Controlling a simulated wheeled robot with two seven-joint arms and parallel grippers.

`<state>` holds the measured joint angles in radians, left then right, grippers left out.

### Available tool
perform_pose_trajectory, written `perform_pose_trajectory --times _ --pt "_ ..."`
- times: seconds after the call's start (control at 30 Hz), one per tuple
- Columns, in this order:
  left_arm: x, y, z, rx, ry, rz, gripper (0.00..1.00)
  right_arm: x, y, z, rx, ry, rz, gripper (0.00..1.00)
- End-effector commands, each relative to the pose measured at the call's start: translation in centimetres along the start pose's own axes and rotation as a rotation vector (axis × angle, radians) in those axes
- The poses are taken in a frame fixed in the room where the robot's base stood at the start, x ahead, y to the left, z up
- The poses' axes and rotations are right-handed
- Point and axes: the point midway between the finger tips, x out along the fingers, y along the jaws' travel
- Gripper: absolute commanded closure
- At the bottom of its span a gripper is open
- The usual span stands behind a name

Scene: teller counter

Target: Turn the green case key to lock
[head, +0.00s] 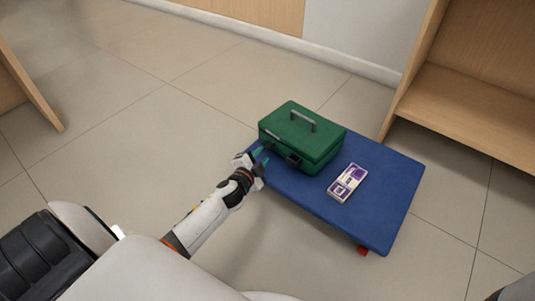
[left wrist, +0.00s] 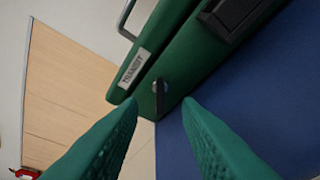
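The green case (head: 301,138) stands closed on a blue platform (head: 376,218), with its grey handle on the lid. In the left wrist view the case (left wrist: 188,62) fills the upper middle, with a white label (left wrist: 134,69) and a small metal key (left wrist: 159,90) in its front face. My left gripper (head: 262,157) is at the case's front left corner. Its two green fingers (left wrist: 160,112) are apart, one on each side below the key, and nothing shows between them. Contact with the key cannot be seen. My right gripper is not in view.
A white and purple box (head: 347,183) lies on the blue platform right of the case. A wooden shelf unit (head: 460,105) stands close behind the platform at right. Open tiled floor (head: 140,110) lies to the left.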

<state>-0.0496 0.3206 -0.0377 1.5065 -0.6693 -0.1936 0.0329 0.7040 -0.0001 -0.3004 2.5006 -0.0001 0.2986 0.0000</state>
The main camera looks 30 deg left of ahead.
Motion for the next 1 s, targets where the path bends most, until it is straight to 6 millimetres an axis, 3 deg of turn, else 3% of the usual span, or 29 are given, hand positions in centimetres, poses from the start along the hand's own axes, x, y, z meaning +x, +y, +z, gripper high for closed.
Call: perform_pose_trajectory --times 0.1,0.3,0.7,0.9,1.0 --pt "2.5 -0.2 -0.1 0.002 -0.003 0.002 0.69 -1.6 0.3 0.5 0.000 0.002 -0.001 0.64" --pt "4.8 -0.2 -0.1 0.001 -0.002 0.000 0.69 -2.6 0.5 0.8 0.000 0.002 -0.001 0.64" --pt "5.5 0.0 0.1 -0.001 -0.002 -0.001 0.69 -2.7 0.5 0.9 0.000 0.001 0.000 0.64" --pt "5.4 -0.1 0.1 -0.001 -0.002 -0.001 1.00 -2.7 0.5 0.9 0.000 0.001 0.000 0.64" --pt "5.4 -0.1 0.1 -0.001 -0.002 -0.001 1.00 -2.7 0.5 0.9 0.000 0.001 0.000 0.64"
